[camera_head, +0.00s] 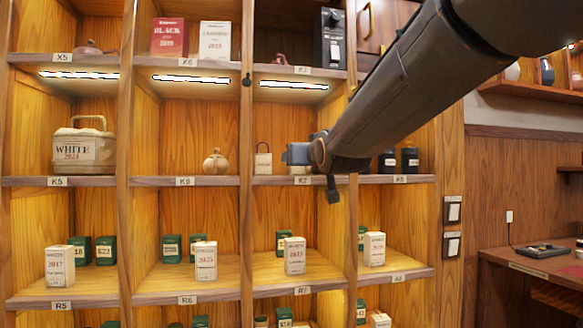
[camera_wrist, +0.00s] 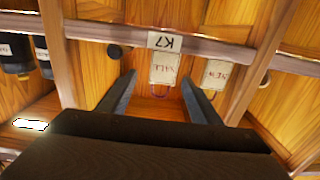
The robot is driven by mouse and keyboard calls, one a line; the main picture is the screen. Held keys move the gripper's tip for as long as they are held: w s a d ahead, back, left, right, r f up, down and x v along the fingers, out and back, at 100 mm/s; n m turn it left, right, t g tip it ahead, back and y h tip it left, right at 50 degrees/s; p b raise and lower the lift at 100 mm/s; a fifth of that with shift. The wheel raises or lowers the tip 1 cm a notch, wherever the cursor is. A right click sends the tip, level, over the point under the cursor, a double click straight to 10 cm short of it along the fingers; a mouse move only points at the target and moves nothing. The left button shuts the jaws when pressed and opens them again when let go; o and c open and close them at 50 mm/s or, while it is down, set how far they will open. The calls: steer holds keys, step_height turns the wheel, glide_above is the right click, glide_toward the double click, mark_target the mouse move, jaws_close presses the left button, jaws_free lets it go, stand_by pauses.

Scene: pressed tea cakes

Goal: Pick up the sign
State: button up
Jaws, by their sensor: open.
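A small pale sign (camera_head: 263,162) with a dark loop on top stands on the K7 shelf in the head view, just left of my gripper (camera_head: 297,153). The wrist view is upside down and shows two pale signs with red lettering. One sign (camera_wrist: 164,68) with a reddish loop appears between the tips of my open gripper (camera_wrist: 159,77). The other sign (camera_wrist: 215,74) is beside it, past the right finger. My fingers hold nothing; whether they reach around the first sign in depth I cannot tell. In the head view my gripper covers that part of the shelf.
Wooden uprights (camera_head: 247,120) bound the K7 compartment. A round clay pot (camera_head: 216,161) stands in K6, and a WHITE 2024 basket (camera_head: 84,147) in K5. Dark jars (camera_head: 410,160) stand to the right. Boxes (camera_head: 295,256) and green tins fill the shelf below.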

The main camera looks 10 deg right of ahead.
steer(key=shift+w+a+f+p, duration=0.15)
steer(key=shift+w+p, duration=0.5)
steer(key=shift+w, duration=1.35)
steer(key=shift+w+a+f+p, duration=0.15)
steer(key=shift+w+p, duration=0.5)
steer(key=shift+w, duration=1.3)
steer(key=shift+d, duration=0.1)
steer(key=c, duration=1.1)
step_height(320, 180, up, 10)
steer(key=shift+b, duration=0.75)
steer(key=shift+c, duration=0.2)
